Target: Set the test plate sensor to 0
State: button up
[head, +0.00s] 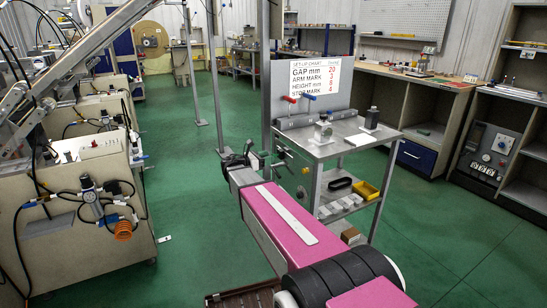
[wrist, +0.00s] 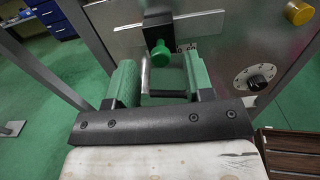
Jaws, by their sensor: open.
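My gripper (wrist: 160,82) is open in the wrist view, its two green-padded fingers apart with nothing held. A metal plate (wrist: 215,45) stands beyond the fingers. A black block with a green knob (wrist: 161,54) is on it, lined up between the fingers; I cannot tell how far beyond them it is. A round black-and-white dial (wrist: 255,79) sits on the plate to the right, its setting too small to read. A yellow knob (wrist: 298,12) is at upper right. No part is clearly labelled as the test plate sensor. In the head view, my gripper (head: 240,160) is left of the metal cart (head: 340,135).
A set-up chart (head: 313,85) stands behind the cart top, near red and blue handles. A pale machine (head: 75,190) with hoses is on the left. A workbench (head: 420,85) and shelves line the right. Green floor (head: 440,225) is clear right of the cart.

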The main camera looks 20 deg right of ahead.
jog(key=shift+w+d, duration=0.2)
jog(key=shift+d, duration=0.7)
jog(key=shift+w+d, duration=0.15)
jog(key=shift+d, duration=0.7)
grip_shut()
jog(key=shift+w+a, duration=0.25)
jog(key=shift+w, duration=1)
grip_release()
jog(key=s+a, duration=0.2)
jog(key=a, duration=0.8)
jog(key=shift+a, duration=0.3)
